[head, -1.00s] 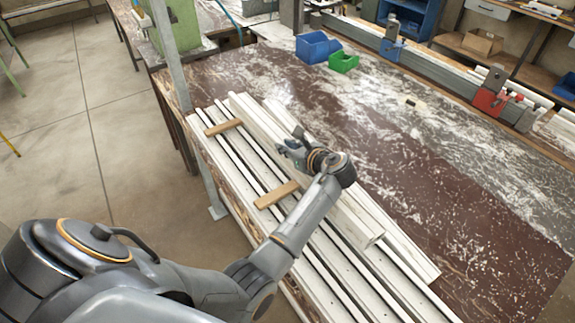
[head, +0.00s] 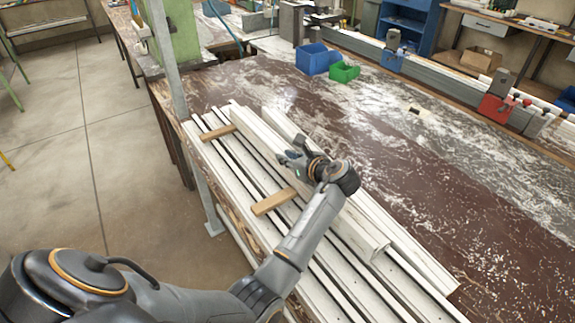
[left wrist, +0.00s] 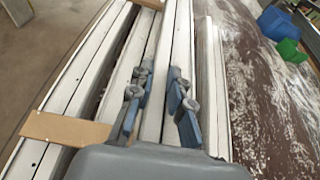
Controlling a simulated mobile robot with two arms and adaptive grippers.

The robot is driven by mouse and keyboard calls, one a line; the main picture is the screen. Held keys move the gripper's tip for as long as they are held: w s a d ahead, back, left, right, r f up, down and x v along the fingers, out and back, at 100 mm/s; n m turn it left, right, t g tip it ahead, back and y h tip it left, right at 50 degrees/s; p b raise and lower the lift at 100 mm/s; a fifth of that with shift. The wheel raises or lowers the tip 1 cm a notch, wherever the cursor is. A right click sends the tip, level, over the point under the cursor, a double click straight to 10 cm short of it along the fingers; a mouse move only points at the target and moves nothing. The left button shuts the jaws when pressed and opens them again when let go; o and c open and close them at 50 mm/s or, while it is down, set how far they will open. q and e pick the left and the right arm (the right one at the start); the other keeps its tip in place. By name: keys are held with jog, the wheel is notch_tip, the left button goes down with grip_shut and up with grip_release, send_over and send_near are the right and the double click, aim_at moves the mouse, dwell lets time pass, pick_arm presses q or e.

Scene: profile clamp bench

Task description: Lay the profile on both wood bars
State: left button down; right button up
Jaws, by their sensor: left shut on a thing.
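The profile (head: 350,222) is a long white beam lying lengthwise along the stack of white lengths at the bench's left side. My left gripper (head: 290,160) is shut on it near mid-length. In the left wrist view the fingers (left wrist: 160,108) stand on either side of the profile (left wrist: 180,45). Two wood bars lie across the white lengths: the far one (head: 218,132) and the near one (head: 272,202). They also show in the left wrist view, near (left wrist: 62,128) and far (left wrist: 150,3). Their right ends meet the profile's left side; I cannot tell whether they run under it. My right gripper is out of view.
Another white length (head: 408,248) lies just right of the profile. A blue bin (head: 316,60) and a green bin (head: 344,72) stand at the back. A red clamp (head: 497,106) is on the rail at the far right. The dusty brown bench top (head: 450,185) is mostly free.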

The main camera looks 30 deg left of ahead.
pick_arm(q)
jog(key=shift+r, duration=0.2)
jog(key=c, duration=1.6)
grip_release()
jog(key=shift+f, duration=0.2)
jog(key=o, duration=0.3)
jog(key=shift+o, duration=0.2)
jog(key=shift+s, duration=0.1)
jog(key=shift+r, duration=0.1)
jog(key=shift+d, duration=0.35)
jog(key=b+v, duration=0.1)
jog(key=v, duration=0.6)
jog(key=shift+a+r, duration=0.1)
